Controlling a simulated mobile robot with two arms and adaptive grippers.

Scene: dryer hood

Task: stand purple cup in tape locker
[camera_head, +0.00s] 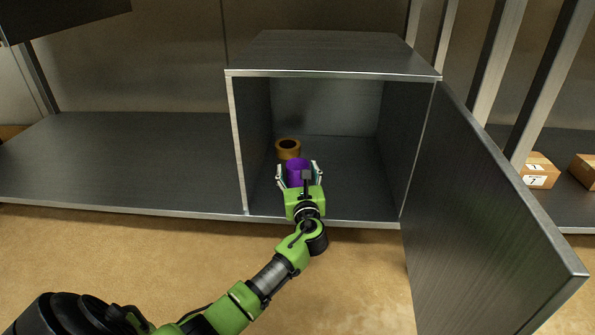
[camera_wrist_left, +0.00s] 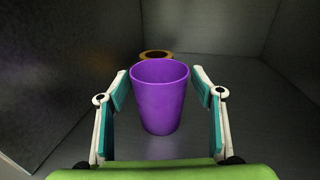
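The purple cup (camera_head: 298,171) is upright inside the grey metal locker (camera_head: 237,145), near the left part of its front opening. It also shows in the left wrist view (camera_wrist_left: 160,98). My left gripper (camera_head: 299,170) reaches in through the opening. Its fingers (camera_wrist_left: 160,88) are spread on either side of the cup, with narrow gaps along its sides. Whether the cup's base touches the floor is hard to tell. A brown tape roll (camera_head: 288,148) lies behind the cup, and its top shows in the wrist view (camera_wrist_left: 156,55). My right gripper is not in view.
The locker door (camera_head: 490,215) is swung open to the right. The locker floor right of the cup is clear. A bare shelf surface (camera_head: 120,160) extends left of the locker. Cardboard boxes (camera_head: 538,172) sit beyond the door at right.

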